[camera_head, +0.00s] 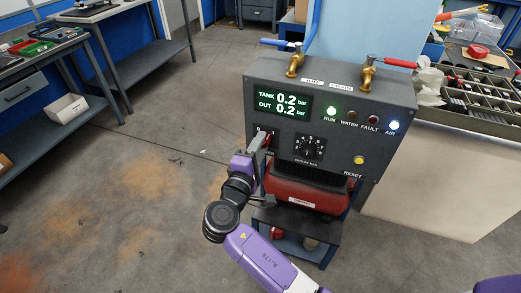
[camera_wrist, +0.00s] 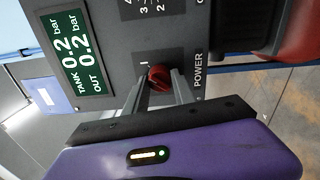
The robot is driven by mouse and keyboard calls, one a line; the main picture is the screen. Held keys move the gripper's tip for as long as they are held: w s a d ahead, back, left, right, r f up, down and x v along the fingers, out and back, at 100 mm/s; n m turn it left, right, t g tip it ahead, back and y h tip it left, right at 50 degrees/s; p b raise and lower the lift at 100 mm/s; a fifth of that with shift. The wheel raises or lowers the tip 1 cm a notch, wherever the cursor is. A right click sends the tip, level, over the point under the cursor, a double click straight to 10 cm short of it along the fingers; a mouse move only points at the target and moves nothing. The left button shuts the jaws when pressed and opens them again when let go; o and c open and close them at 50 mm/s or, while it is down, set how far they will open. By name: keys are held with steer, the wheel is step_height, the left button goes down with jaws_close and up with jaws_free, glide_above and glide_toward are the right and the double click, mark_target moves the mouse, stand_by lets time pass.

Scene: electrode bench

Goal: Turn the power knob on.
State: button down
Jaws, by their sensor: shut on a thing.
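In the head view my gripper (camera_head: 263,141) reaches the panel's lower left corner, and the fingers partly hide the knob there. An "I" mark shows beside the knob in the wrist view. The display (camera_head: 284,102) reads TANK 0.2 bar and OUT 0.2 bar.
A black outlet dial (camera_head: 310,148) is just right of my gripper. The yellow RESET button (camera_head: 359,160) is further right. Two brass valves, one with a blue lever (camera_head: 280,43) and one with a red lever (camera_head: 393,62), stand on top. A red tank (camera_head: 305,190) is below.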

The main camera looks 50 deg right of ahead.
steer(key=shift+f+m+b, duration=0.1)
steer(key=shift+m+b, duration=0.2)
steer(key=shift+m, duration=0.2)
steer(key=c, duration=1.1)
jaws_free()
steer(key=shift+o, duration=0.2)
steer(key=v, duration=0.8)
